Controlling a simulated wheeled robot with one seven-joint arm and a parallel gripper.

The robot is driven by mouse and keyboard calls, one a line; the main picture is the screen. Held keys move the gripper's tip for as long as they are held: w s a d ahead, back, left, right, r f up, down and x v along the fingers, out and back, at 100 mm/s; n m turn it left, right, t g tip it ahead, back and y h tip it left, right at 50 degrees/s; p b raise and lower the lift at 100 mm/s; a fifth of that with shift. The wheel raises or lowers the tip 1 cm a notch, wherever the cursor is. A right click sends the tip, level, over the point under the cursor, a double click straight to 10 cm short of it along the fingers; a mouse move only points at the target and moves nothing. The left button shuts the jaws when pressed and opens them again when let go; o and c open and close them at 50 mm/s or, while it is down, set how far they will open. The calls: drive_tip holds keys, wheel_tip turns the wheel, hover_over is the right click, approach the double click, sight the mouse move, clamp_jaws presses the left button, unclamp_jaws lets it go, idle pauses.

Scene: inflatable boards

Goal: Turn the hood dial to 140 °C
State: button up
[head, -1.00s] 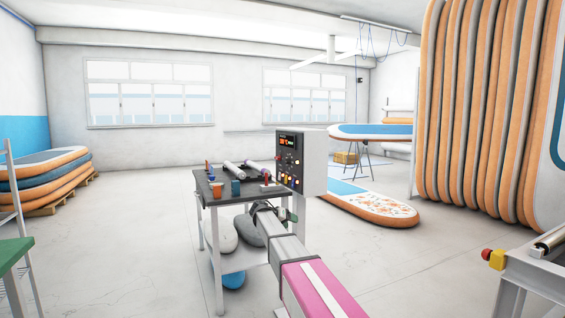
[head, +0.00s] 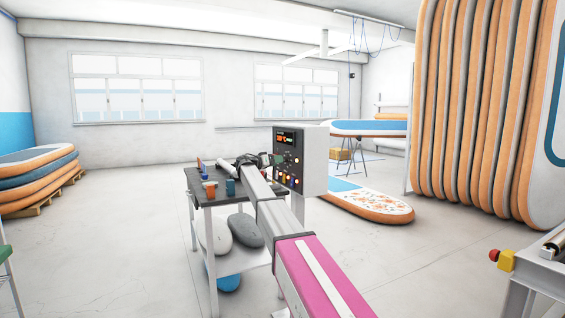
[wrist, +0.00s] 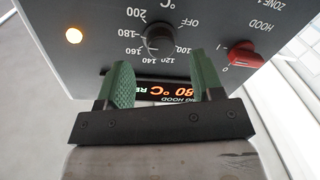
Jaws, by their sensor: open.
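The hood dial (wrist: 160,38) is a black round knob on the grey control panel, seen upside down in the wrist view. Printed numbers from 100 to 200 and OFF ring it; its pointer direction is hard to make out. My gripper (wrist: 163,80) is open, its two green-padded fingers apart and empty, just below the dial in the picture. An orange display (wrist: 165,90) between the fingers shows digits ending in 80 °C, partly hidden. In the head view my arm reaches to the front of the control box (head: 314,160), and the dial is not clear there.
A red switch (wrist: 241,55) labelled HOOD sits beside the dial, and a lit amber lamp (wrist: 73,36) is on the other side. A dark-topped bench (head: 200,183) with small cups stands left of the box.

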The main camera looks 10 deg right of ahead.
sight(286, 159)
drive_tip(key=shift+x, duration=2.15)
drive_tip(key=c, duration=0.9)
drive_tip(key=shift+n, duration=0.4)
drive_tip(key=shift+a+r+n+g+y, duration=0.1)
drive_tip(key=shift+n+g, duration=0.15)
drive_tip(key=shift+n, duration=2.1)
drive_tip(key=shift+d+n+g+y, duration=0.1)
drive_tip(key=shift+n+g, duration=0.1)
drive_tip(key=shift+n, duration=2.1)
drive_tip(key=shift+a+r+n+g+y, duration=0.1)
drive_tip(key=shift+n+g, duration=0.15)
drive_tip(key=shift+n, duration=2.1)
